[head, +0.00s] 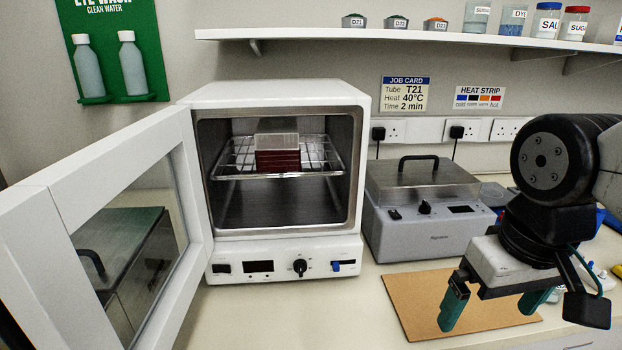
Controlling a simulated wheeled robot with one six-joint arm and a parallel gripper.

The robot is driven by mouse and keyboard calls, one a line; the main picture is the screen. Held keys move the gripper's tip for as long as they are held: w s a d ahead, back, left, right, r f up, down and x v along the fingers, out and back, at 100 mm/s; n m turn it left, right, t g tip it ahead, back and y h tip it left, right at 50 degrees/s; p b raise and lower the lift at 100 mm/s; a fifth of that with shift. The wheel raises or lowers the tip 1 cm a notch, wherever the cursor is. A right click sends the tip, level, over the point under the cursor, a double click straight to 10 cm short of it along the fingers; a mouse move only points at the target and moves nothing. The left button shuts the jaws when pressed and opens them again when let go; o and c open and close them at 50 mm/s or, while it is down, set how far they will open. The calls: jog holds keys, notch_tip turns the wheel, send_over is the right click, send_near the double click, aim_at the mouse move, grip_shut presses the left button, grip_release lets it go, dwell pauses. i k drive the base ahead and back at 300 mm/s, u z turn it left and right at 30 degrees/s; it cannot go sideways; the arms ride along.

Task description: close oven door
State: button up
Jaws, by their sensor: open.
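The white oven (282,92) stands on the bench left of centre. Its door (52,205) is wide open, swung out to the left toward the camera, hinged at the oven's left side. The door has a white frame and a glass window (135,245). Inside the oven, a dark red block with a pale clear top (278,158) sits on a wire rack (232,165). My gripper (490,312) is at the lower right, open and empty, pointing down above the brown board. It is well apart from the door.
A grey water bath (415,235) with a metal lid and black handle stands right of the oven. A brown board (410,300) lies on the bench in front of it. A shelf (400,37) with jars runs above. Bench in front of the oven (290,315) is clear.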

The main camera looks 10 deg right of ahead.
aim_at(49, 301)
jog(key=u, duration=1.3)
jog(key=i, duration=0.1)
jog(key=u, duration=0.45)
